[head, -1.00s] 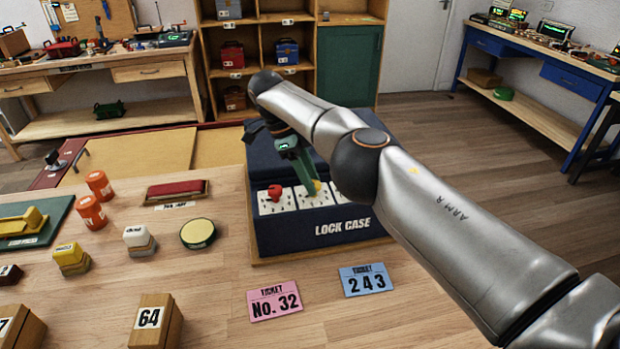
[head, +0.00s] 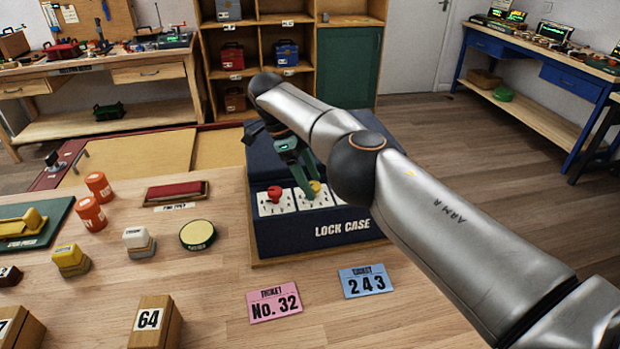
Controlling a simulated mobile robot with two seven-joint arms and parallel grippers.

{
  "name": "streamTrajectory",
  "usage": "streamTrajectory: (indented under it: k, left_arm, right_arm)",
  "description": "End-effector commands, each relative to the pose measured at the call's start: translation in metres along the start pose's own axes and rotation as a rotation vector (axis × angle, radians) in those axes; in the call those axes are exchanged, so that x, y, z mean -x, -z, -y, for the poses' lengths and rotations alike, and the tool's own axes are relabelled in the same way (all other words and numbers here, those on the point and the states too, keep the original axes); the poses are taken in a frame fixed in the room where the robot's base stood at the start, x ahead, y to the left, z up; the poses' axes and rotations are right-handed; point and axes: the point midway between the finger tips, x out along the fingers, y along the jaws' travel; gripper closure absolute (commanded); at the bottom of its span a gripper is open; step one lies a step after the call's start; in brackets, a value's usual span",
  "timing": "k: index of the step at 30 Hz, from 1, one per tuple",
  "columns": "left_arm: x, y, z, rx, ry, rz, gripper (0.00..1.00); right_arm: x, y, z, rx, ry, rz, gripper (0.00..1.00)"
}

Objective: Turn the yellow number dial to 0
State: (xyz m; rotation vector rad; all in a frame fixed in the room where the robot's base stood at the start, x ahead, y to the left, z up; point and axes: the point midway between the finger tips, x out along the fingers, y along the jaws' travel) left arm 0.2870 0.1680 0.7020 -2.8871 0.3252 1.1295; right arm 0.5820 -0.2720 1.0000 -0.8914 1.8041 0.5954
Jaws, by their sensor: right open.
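The yellow dial (head: 315,187) sits on a white numbered plate on the front of the dark blue lock case (head: 290,238). A red dial (head: 274,192) is on the plate to its left. My right gripper (head: 304,182) reaches down over the case from behind, its green fingers spread beside the yellow dial. It is open; I cannot tell whether a finger touches the dial. The dial's pointer and number are too small to read. My right arm hides the right part of the case. My left gripper is not in view.
A pink ticket (head: 274,303) reading No. 32 and a blue ticket (head: 366,281) reading 243 lie in front of the case. Orange cylinders (head: 91,214), a round yellow-topped item (head: 198,235) and a block marked 64 (head: 152,322) stand to the left.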

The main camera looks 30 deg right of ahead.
Motion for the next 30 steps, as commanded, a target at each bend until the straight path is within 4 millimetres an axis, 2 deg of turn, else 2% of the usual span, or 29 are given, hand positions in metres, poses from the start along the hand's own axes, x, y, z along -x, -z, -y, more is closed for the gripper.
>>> streamTrajectory:
  k: [5, 9, 11, 15, 21, 24, 30]
  left_arm:
    - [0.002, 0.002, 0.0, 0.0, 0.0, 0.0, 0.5]
    - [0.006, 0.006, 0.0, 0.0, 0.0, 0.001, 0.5]
    - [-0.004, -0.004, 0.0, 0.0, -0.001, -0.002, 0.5]
    - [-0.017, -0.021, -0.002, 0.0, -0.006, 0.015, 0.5]
    - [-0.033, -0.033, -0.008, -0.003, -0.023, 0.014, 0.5]
    - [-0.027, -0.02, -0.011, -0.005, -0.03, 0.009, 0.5]
    - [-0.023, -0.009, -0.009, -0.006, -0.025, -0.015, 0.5]
  right_arm:
    - [0.009, 0.004, 0.001, -0.001, 0.002, 0.002, 0.31]
    - [0.033, 0.013, 0.0, -0.002, 0.003, 0.002, 0.31]
    - [0.028, 0.01, 0.0, 0.0, 0.009, 0.006, 0.31]
    - [0.035, 0.013, -0.004, -0.002, 0.012, 0.012, 0.31]
    - [0.04, 0.021, -0.015, 0.001, 0.004, 0.001, 0.31]
    - [0.055, 0.028, -0.021, 0.001, 0.005, 0.001, 0.31]
    - [0.069, 0.038, -0.036, 0.002, 0.003, 0.0, 0.31]
